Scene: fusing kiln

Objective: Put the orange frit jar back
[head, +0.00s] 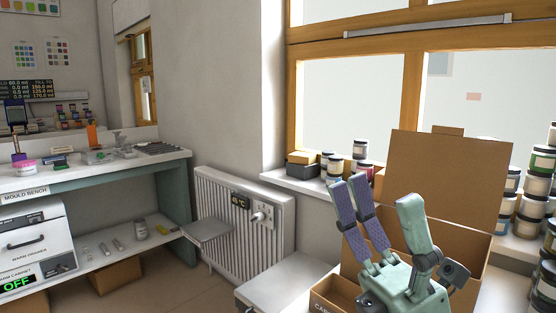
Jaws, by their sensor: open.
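My gripper (384,198) is raised at the lower right, with its fingers pointing up and spread apart. It is open, and nothing shows between the fingers. It stands in front of an open cardboard box (474,248) and hides part of it. I cannot pick out an orange frit jar for certain. Several lidded jars (360,149) stand on the window sill, and more jars (533,207) are stacked at the right edge; their labels are too small to read. A small upright orange thing (93,135) stands on the mould bench, and I cannot tell that it is a jar.
The mould bench (100,168) at the left holds small tools and pots. Below it are a warming cabinet (35,245) marked OFF and a low shelf (125,250). A pale flat top (285,285) beside the box looks bare.

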